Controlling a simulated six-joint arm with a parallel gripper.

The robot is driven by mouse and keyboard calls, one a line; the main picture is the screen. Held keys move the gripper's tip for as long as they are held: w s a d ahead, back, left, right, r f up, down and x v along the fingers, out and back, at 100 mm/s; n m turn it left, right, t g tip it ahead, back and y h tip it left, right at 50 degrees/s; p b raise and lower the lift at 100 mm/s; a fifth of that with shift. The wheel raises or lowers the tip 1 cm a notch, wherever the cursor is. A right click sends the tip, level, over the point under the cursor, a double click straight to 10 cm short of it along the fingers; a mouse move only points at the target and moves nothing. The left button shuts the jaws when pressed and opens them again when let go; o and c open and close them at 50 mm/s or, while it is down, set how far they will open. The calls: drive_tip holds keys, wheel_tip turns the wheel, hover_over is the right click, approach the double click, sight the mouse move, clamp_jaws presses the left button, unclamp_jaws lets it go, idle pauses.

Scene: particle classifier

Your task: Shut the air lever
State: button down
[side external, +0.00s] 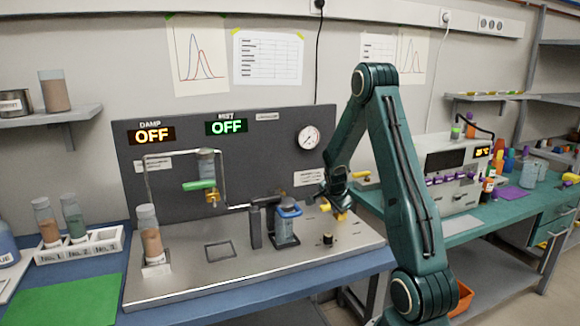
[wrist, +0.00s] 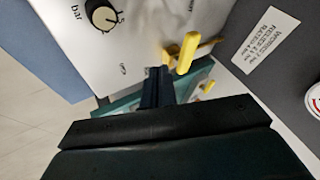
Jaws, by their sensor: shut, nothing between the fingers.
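The air lever (wrist: 187,53) is a yellow handle on a brass-coloured fitting, seen at the top centre of the wrist view. In the side view the yellow lever (side external: 341,213) is at the right end of the metal base plate, partly hidden by my gripper. My gripper (wrist: 160,74) is shut and empty. Its dark fingertips are just beside the lever, on its left in the wrist view. Whether they touch it I cannot tell. In the side view my gripper (side external: 335,203) is low over the plate's right end.
A black regulator knob (wrist: 103,15) marked "bar" stands on the plate (side external: 200,275). A blue-topped jar in a holder (side external: 287,225) is left of my gripper. The dark panel (side external: 262,150) with a gauge (side external: 308,138) rises behind. Another yellow piece (side external: 360,175) lies beyond.

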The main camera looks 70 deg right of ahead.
drive_tip(key=shift+v, duration=2.3)
drive_tip(key=shift+w+a, duration=0.1)
drive_tip(key=shift+w, duration=0.1)
drive_tip(key=w+a+r+n+t+y, duration=0.2)
drive_tip(key=a+r+n, duration=0.4)
drive_tip(key=a, duration=0.5)
drive_tip(key=w+a+r+n+t+y, duration=0.15)
drive_tip(key=a+r+n, duration=0.4)
drive_tip(key=a, duration=0.55)
drive_tip(key=s+a+r+n+y, duration=0.2)
drive_tip(key=s+a+n, duration=0.3)
drive_tip(key=a, duration=0.4)
drive_tip(key=s+a+r+n+y, duration=0.1)
drive_tip(key=s+a+r+n, duration=0.1)
drive_tip(key=s+a+n, duration=0.4)
drive_tip(key=a+n, duration=0.2)
drive_tip(key=a, duration=0.1)
drive_tip(key=shift+s+a+r+y, duration=0.15)
drive_tip(key=shift+y, duration=0.2)
